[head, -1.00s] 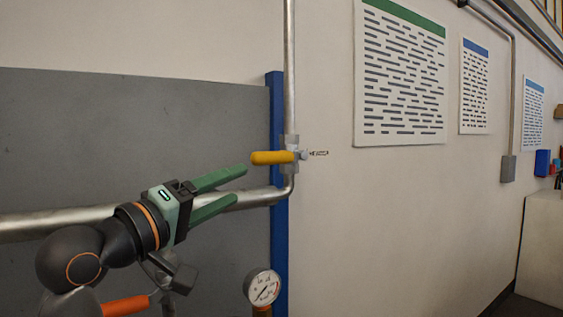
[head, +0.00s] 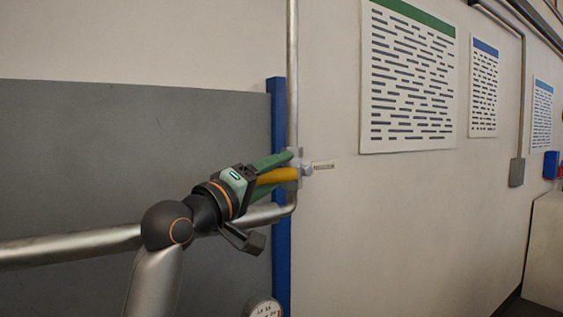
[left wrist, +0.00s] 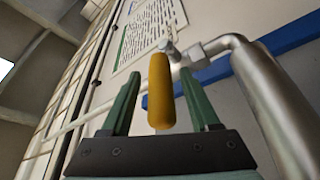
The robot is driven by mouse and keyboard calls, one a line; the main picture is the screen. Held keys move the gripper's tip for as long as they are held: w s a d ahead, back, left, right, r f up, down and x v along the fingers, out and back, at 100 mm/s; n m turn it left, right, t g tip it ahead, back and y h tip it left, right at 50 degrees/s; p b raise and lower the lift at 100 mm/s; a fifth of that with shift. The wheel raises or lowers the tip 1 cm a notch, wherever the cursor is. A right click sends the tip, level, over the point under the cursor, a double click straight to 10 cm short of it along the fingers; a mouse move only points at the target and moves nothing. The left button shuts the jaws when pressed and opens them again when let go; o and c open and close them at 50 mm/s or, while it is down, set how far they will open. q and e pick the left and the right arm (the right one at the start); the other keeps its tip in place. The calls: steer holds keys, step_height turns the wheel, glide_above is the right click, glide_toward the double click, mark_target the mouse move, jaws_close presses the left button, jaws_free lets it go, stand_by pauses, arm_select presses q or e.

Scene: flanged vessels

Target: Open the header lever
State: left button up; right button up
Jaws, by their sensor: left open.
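The yellow header lever (head: 278,175) sticks out to the left from a valve (head: 296,165) on the vertical pipe in the head view. My left gripper (head: 283,174) is open, with its green fingers on either side of the lever. In the left wrist view the lever (left wrist: 160,92) stands between the two green fingers of the left gripper (left wrist: 156,100), with a visible gap on both sides. The valve body (left wrist: 195,52) shows beyond the lever's far end. My right gripper is not in view.
A metal pipe (head: 80,246) runs horizontally just below my left gripper and bends up at the valve. A blue post (head: 282,255) and grey panel (head: 100,165) stand behind. A small tag (head: 323,166) is right of the valve. A gauge (head: 263,308) is at the bottom edge.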

arm_select(q)
steer(key=shift+x, duration=0.9)
jaws_close()
stand_by(0.9)
